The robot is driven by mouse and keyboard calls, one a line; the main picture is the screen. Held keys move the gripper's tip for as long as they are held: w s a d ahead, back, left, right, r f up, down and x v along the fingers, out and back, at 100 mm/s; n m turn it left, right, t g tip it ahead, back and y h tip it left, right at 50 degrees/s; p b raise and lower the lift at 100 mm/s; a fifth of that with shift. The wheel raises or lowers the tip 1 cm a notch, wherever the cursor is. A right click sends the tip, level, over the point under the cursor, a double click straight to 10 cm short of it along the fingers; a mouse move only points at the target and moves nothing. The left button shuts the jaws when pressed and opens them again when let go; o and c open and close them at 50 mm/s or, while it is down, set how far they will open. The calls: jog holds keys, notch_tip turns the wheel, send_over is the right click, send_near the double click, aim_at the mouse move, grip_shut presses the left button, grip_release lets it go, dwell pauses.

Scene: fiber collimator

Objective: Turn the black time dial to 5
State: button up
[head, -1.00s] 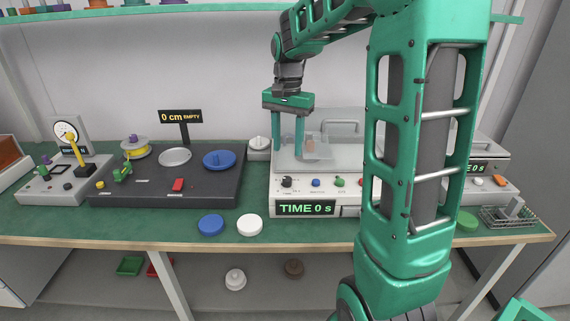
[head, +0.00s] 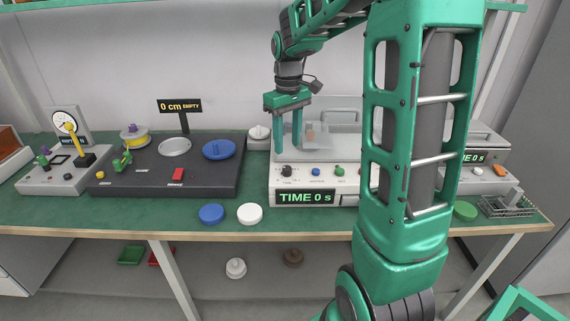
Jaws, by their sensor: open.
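The black time dial (head: 287,171) is a small knob at the left of the front panel of the white machine (head: 273,188). The display (head: 305,198) below it reads "TIME 0 s". My gripper (head: 287,153) points down above the dial, its two green fingers apart and empty. The fingertips appear close above the dial in the picture; whether they touch it or straddle it cannot be told. The dial's own pointer is too small to read.
A blue button (head: 316,172) and a green button (head: 339,171) sit right of the dial. A clear cover (head: 345,142) stands behind the panel. Blue (head: 211,214) and white (head: 250,214) discs lie on the green bench in front. My arm hides the machine's right part.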

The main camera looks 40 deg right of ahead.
aim_at(287, 167)
notch_tip(287, 167, down, 8)
jog(key=shift+f, duration=0.1)
jog(key=shift+c, duration=0.7)
jog(key=c, duration=0.9)
